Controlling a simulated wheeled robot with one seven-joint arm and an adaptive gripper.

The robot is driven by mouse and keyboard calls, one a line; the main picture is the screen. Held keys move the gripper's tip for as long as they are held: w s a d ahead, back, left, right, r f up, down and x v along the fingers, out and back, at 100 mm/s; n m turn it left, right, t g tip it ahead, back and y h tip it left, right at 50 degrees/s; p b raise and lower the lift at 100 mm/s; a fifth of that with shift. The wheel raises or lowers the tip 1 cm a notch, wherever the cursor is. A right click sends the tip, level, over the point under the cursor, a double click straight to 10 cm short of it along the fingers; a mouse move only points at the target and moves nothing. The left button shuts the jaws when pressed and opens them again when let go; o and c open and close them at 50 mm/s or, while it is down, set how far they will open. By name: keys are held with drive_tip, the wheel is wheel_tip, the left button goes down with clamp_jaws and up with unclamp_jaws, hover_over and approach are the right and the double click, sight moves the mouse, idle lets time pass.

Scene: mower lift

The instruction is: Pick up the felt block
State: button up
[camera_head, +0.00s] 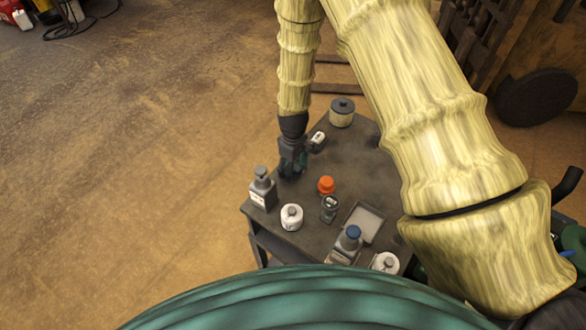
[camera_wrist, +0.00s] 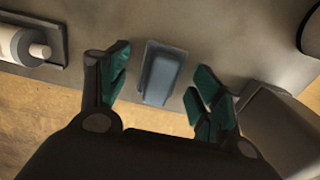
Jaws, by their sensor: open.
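A blue-grey block (camera_wrist: 163,72), which looks like the felt block, lies on the grey table in the wrist view. In the head view my gripper (camera_head: 291,168) points down over the table's left part. The block cannot be made out there; my gripper hides that spot. Whether the fingers are at the block's height is hard to tell.
The table (camera_head: 350,165) also bears a grey pump bottle (camera_head: 262,188), a white round container (camera_head: 292,217), an orange knob (camera_head: 326,185), a small jar (camera_head: 329,208), a tray (camera_head: 366,220) and a lidded canister (camera_head: 342,113). A dark box (camera_wrist: 275,120) stands close beside the right finger.

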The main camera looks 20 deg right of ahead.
drive_tip(key=c, duration=1.1)
drive_tip(key=shift+r, duration=0.1)
drive_tip(key=shift+r+b, duration=1.75)
drive_tip(key=shift+r, duration=3.2)
